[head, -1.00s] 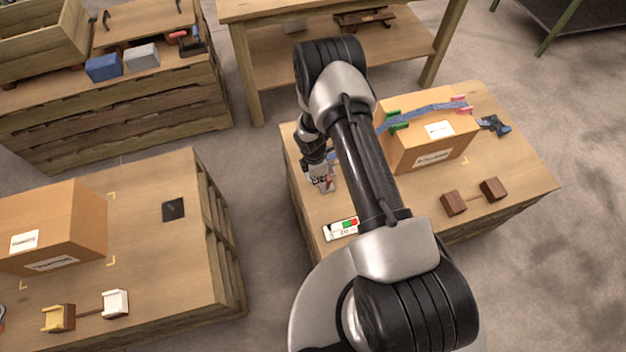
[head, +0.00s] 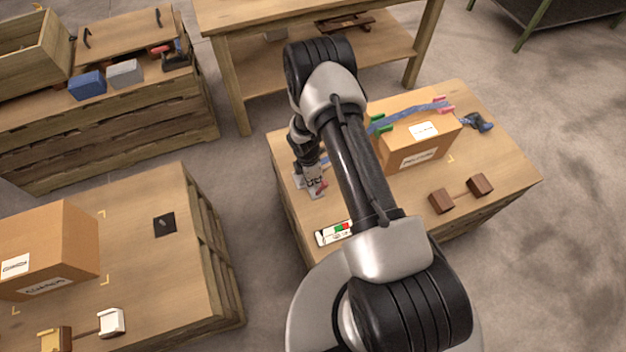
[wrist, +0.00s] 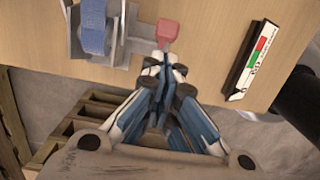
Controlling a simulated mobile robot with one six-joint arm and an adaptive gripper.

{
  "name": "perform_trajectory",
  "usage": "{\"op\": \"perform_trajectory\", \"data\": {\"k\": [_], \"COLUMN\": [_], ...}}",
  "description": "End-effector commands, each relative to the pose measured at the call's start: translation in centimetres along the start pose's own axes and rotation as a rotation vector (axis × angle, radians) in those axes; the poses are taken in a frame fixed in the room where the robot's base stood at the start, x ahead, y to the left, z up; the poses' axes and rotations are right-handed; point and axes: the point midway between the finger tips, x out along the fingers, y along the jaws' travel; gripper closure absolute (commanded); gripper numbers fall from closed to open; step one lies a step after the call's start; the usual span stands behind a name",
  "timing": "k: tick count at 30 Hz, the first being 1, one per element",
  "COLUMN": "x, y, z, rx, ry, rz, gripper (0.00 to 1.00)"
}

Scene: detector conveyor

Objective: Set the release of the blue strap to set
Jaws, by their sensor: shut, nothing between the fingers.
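The blue strap (head: 408,115) runs over a cardboard box (head: 392,160) on the right pallet, with green and pink guards at the box edges. In the wrist view the strap (wrist: 93,28) enters a grey metal release (wrist: 120,48) at upper left. The release's lever has a red knob (wrist: 168,30); the knob also shows in the head view (head: 322,186). My gripper (wrist: 165,66) is shut and empty, its tips just below the knob; I cannot tell if they touch it. In the head view my gripper (head: 314,182) is beside the release, and my arm hides part of the strap.
A white card with green and red fields (head: 334,232) lies near the pallet's front edge. Brown blocks (head: 461,194) and a blue tool (head: 477,122) lie to the right. Another pallet (head: 150,265) with a box stands left, across a floor gap.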

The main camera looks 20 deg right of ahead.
Motion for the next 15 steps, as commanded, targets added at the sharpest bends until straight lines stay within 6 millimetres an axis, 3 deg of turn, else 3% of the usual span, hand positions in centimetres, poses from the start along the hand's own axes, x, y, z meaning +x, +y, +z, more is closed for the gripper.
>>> {"op": "perform_trajectory", "data": {"k": [8,15], "x": [-0.1,-2.2], "y": [0.0,0.0], "z": [-0.2,-2.7], "rx": [-0.001,0.001], "ry": [0.000,0.000], "rz": [0.000,0.000], "gripper": [1.00,1.00]}}
